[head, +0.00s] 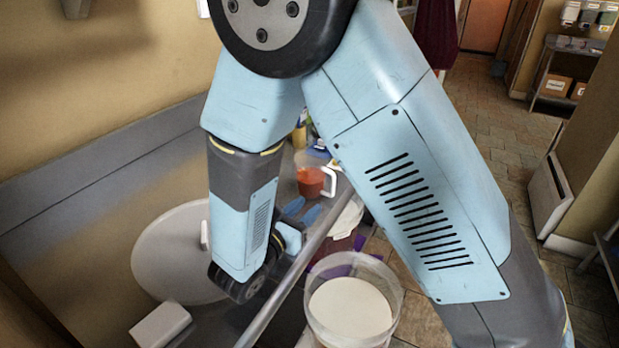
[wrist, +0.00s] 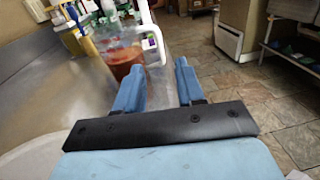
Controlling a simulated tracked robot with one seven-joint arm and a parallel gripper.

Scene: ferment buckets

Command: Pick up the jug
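The jug (head: 312,182) is clear, with orange-red contents and a white handle on its right side. It stands upright on the metal counter, beyond my gripper. In the wrist view the jug (wrist: 122,60) is just past the left finger, with its handle between the two finger directions. My gripper (wrist: 160,66) is open, with two blue fingers apart and nothing between them. In the head view my gripper (head: 304,210) is low over the counter on the near side of the jug, apart from it. My arm hides part of the counter.
Bottles and yellow-handled tools (wrist: 72,30) stand behind the jug. A large round white thing (head: 170,255) and a white block (head: 160,325) are at the near left. A clear bucket with pale contents (head: 350,310) stands at the front. A wall borders the counter's left; tiled floor lies right.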

